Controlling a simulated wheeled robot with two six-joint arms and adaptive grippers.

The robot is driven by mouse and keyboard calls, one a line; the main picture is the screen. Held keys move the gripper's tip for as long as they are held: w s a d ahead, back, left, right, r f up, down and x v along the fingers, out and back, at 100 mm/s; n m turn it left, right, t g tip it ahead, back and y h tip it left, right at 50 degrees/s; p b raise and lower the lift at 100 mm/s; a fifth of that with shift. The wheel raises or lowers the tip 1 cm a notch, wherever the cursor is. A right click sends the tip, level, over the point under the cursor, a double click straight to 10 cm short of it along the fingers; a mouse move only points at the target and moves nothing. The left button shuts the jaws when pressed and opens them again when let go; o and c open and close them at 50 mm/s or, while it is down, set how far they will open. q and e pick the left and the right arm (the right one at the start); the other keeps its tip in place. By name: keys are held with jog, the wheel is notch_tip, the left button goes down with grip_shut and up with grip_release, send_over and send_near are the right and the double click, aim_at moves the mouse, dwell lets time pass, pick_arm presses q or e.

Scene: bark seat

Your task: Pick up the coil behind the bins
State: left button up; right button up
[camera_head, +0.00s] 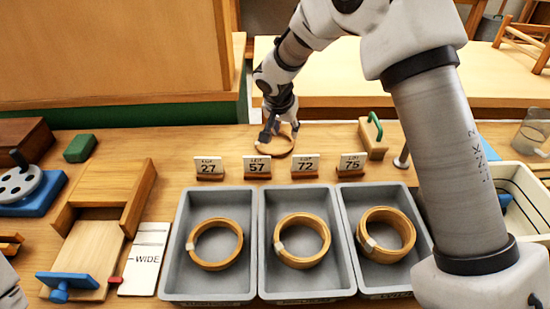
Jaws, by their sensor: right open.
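A wooden coil (279,147) lies on the bench behind the bins and the small lot cards. My right gripper (270,134) is directly over its left part, pointing down and open. Whether its fingers touch the coil is too small to tell. Three grey bins stand in front: the left bin (170,276), the middle bin (265,276) and the right bin (352,237). Each holds one coil: left (237,238), middle (322,235), right (405,228). At the lower left edge, a bit of my left arm may show, but its gripper is not visible.
Lot cards 27 (209,166), 57 (257,166), 72 (305,166) and 75 (351,164) stand between coil and bins. A wooden block with a green handle (374,139) is right of the coil. A wooden jig (110,200) and a "WIDE" card (147,259) lie left.

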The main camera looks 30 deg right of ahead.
aim_at(291, 147)
jog(key=x, duration=0.8)
jog(key=shift+s+d+f, duration=0.15)
jog(key=shift+s+d, duration=0.15)
grip_shut()
